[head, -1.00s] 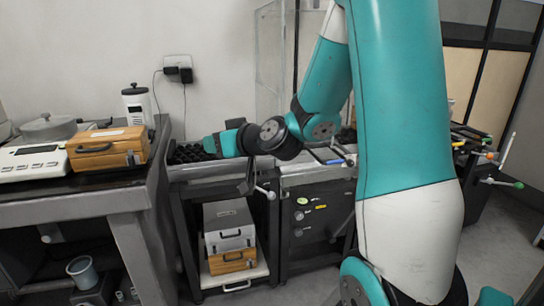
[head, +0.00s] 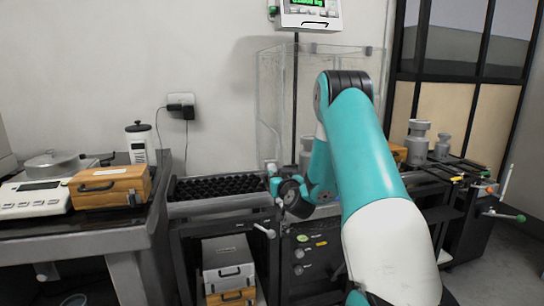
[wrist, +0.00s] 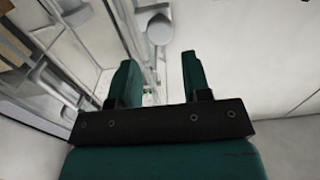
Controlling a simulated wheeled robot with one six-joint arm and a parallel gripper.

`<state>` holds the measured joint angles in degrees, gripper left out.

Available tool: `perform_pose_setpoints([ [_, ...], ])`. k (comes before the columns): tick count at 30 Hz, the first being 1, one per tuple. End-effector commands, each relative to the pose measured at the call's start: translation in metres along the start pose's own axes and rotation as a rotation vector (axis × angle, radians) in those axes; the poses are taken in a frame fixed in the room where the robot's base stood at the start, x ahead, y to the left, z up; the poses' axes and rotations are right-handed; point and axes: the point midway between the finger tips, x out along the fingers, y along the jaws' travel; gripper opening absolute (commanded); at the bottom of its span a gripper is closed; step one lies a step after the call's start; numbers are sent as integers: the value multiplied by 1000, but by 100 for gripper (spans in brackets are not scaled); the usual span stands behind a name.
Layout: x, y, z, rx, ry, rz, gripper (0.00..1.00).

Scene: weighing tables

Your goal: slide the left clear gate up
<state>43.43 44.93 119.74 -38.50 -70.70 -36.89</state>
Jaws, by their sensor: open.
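The clear enclosure (head: 343,55) stands behind my arm. Its left clear gate (head: 270,100) is a see-through pane on the left side, and its lower edge is hard to make out. My gripper (wrist: 163,72) is open and empty, with two teal fingers apart. In the head view it is small and partly hidden by my wrist, low near the enclosure's left front. In the wrist view a round grey knob-like part (wrist: 160,28) lies beyond the fingertips, apart from them. I cannot tell whether it belongs to the gate.
A black ridged tray (head: 220,187) lies left of the enclosure. A display (head: 308,14) hangs above. Wooden box (head: 110,187) and white scale (head: 30,200) stand on the left table. Metal weights (head: 417,145) stand right of my arm.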

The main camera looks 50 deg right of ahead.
Motion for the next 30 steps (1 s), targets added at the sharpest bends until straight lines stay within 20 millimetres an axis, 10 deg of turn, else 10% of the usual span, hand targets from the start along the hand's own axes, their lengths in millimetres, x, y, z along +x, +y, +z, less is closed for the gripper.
perform_pose_setpoints([
  [12, 72, -1, -1, -2, 1, -3, 44],
  [25, 82, 0, 0, 0, 0, 0, 44],
  [30, 82, 0, 0, 0, 0, 0, 7],
])
